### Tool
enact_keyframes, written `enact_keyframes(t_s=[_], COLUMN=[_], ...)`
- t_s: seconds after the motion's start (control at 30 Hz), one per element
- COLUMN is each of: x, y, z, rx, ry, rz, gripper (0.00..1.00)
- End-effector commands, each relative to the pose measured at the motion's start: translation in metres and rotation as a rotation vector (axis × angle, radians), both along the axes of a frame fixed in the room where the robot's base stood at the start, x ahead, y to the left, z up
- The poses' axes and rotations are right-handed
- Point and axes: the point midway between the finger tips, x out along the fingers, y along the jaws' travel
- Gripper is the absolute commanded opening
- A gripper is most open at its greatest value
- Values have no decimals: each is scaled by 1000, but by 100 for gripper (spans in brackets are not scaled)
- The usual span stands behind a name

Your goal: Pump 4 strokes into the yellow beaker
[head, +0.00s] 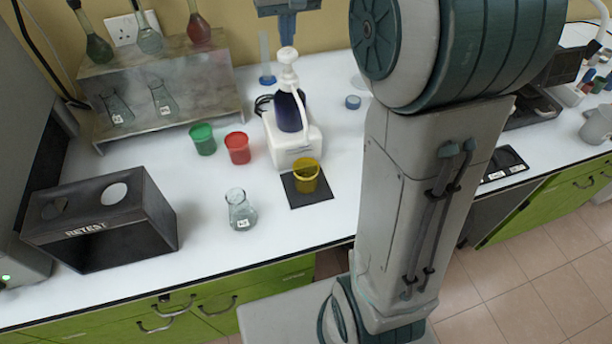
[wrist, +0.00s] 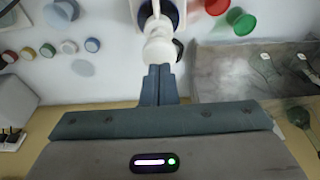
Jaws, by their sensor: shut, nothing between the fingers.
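The yellow beaker (head: 306,178) stands upright on a dark square mat (head: 318,199) in the head view. Just behind it is the pump dispenser, with a dark blue bottle (head: 289,112) in a white stand (head: 292,150) and a white pump head (head: 287,58). The pump head (wrist: 160,45) also shows in the wrist view, right at my fingertips. My gripper (head: 287,40) is shut and empty, its fingers pointing down just over the pump head. I cannot tell whether they touch it. The beaker is not seen in the wrist view.
A green beaker (head: 203,140) and a red beaker (head: 238,148) stand left of the pump. A glass flask (head: 240,212) stands at front left. A black RETEST box (head: 120,235) and a metal flask rack (head: 150,95) are further left. My arm hides part of the counter at right.

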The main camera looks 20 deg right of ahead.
Motion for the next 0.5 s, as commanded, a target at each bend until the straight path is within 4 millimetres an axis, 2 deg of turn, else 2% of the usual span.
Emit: enact_keyframes(t_s=[0.5], x=[0], y=[0], z=[-20], rx=[0], ry=[1], rz=[0], gripper=[0])
